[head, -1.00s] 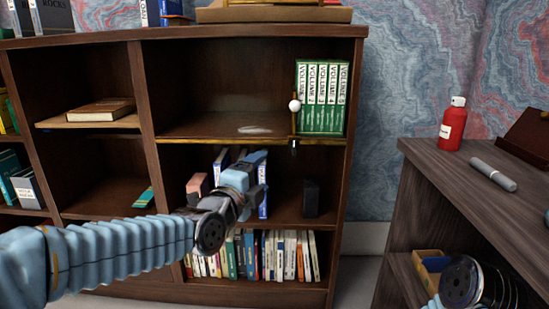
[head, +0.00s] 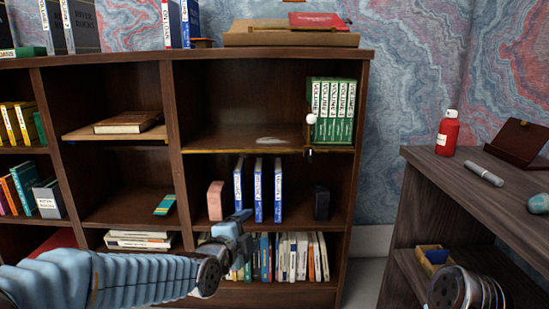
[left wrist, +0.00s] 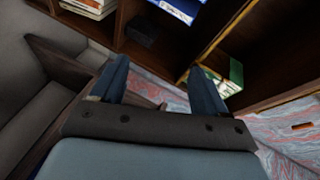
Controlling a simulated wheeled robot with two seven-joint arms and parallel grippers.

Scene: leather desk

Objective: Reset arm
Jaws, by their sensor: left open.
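My left gripper (head: 240,226) is in front of the lower shelves of the dark wooden bookcase (head: 270,52), low in the head view. In the left wrist view its two fingers (left wrist: 160,85) are spread apart with nothing between them. Three blue-and-white books (head: 258,190) stand apart from each other on the middle shelf, above the gripper. My right gripper cannot be seen; only a part of my right arm shows at the lower right of the head view.
Green volumes (head: 333,110) stand on the upper shelf, right. A pink block (head: 216,200) and a black block (head: 321,203) flank the blue books. A desk (head: 480,190) at right bears a red bottle (head: 448,132) and a grey marker (head: 484,174). Lower-shelf books (head: 300,258) are close to the gripper.

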